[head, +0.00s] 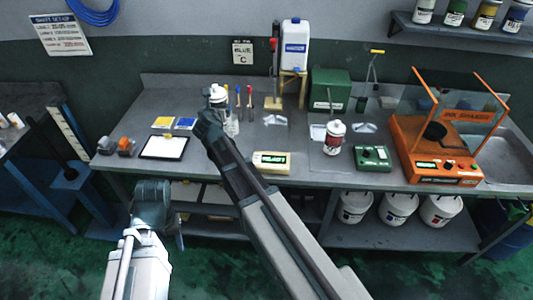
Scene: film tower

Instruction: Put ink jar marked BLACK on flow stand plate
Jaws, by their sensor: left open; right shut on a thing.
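My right gripper (207,116) reaches over the left half of the bench and is shut on a white-capped jar (217,93). Its label cannot be read, and the gripper hides its lower part. My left gripper (151,190) is open and empty, low in front of the bench's left side. A white-capped jar with a red label (334,140) stands on the bench right of centre. I cannot tell for sure which item is the flow stand; a thin stand with a yellow top bar (374,70) is at the back right.
Spatulas or brushes (249,98) stand behind my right gripper. A white jug (294,45) sits on a small yellow stand. A green box (331,90), a green device (372,158) and an orange shaker (447,145) stand further right. A lit display box (271,162) lies near the front edge.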

